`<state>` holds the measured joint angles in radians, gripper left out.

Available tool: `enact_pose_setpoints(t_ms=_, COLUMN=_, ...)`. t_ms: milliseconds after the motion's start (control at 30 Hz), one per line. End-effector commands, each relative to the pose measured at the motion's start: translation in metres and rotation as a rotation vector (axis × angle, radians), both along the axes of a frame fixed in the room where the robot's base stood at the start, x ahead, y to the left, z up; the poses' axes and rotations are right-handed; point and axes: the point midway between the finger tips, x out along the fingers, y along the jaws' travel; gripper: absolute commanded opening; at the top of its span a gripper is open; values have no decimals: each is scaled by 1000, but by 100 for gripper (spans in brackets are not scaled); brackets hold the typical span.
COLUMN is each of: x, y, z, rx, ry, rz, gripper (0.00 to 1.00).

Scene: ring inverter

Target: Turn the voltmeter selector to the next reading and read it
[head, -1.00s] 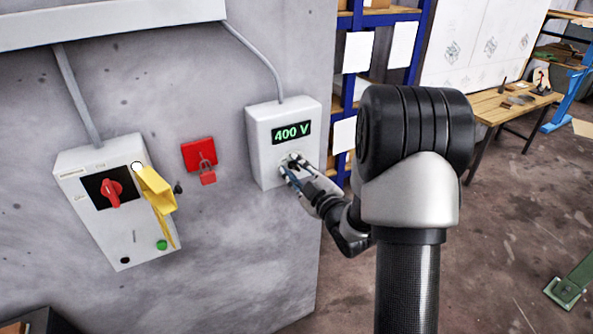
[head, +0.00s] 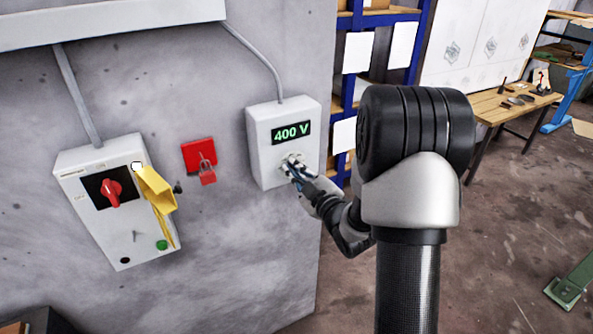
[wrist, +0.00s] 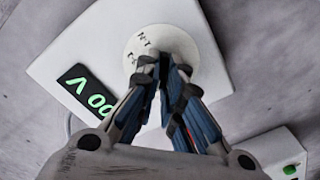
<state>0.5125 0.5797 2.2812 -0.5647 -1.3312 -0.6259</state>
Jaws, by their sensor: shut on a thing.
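The voltmeter (head: 266,160) is a white box on the grey wall, and its dark display (head: 291,133) reads 400 V in green. Its selector sits below the display on a round pale plate (wrist: 181,43) with small dark markings, seen in the wrist view. My gripper (head: 291,168) is at the selector with its fingers closed together on it. In the wrist view, my gripper (wrist: 162,66) covers most of the selector knob, so its pointing direction is hidden. The display (wrist: 90,93) shows there partly cut off by a finger.
Left on the wall is a grey-white switch box (head: 122,225) with a red rotary handle (head: 111,193) and a yellow flap (head: 157,190). A red padlock (head: 208,173) hangs from a red holder (head: 197,154). Blue shelving (head: 380,19) and a wooden table (head: 506,108) stand at the right.

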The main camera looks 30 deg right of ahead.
Motion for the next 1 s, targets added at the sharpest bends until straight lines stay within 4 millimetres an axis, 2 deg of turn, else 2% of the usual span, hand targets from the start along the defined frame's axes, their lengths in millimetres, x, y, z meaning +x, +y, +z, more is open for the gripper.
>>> enact_pose_setpoints(t_ms=267, x=0, y=-1, z=0, rx=107, ry=1, rz=0, gripper=0)
enact_pose_setpoints(t_ms=1000, x=1, y=-3, z=2, rx=666, ry=20, rz=1, gripper=0)
